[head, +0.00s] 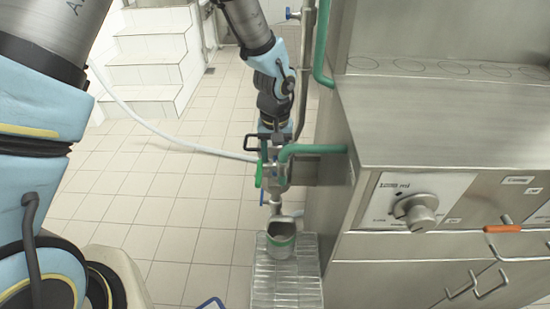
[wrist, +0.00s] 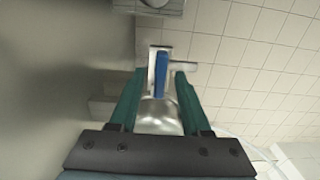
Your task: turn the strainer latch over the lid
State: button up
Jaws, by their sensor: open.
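A blue handle (wrist: 161,75) on a metal fitting shows beyond that part, between and past the fingertips. I cannot tell the latch from the lid in either view, nor whether a finger touches anything.
The steel cabinet (head: 440,125) with a knob (head: 418,212) is close on the right. Tiled floor (head: 150,190) lies open to the left.

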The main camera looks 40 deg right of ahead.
jog(key=shift+c, duration=0.4)
grip_shut()
jog(key=shift+m, duration=0.4)
jog(key=m, duration=0.3)
jog(key=shift+m, duration=0.3)
jog(key=m, duration=0.4)
jog(key=shift+m+p, duration=0.3)
jog(key=shift+p, duration=0.1)
jog(key=m+p, duration=0.1)
jog(key=m, duration=0.3)
jog(key=shift+r+m, duration=0.1)
jog(key=shift+m, duration=0.2)
jog(key=shift+m+p, duration=0.55)
jog(key=shift+m, duration=1.65)
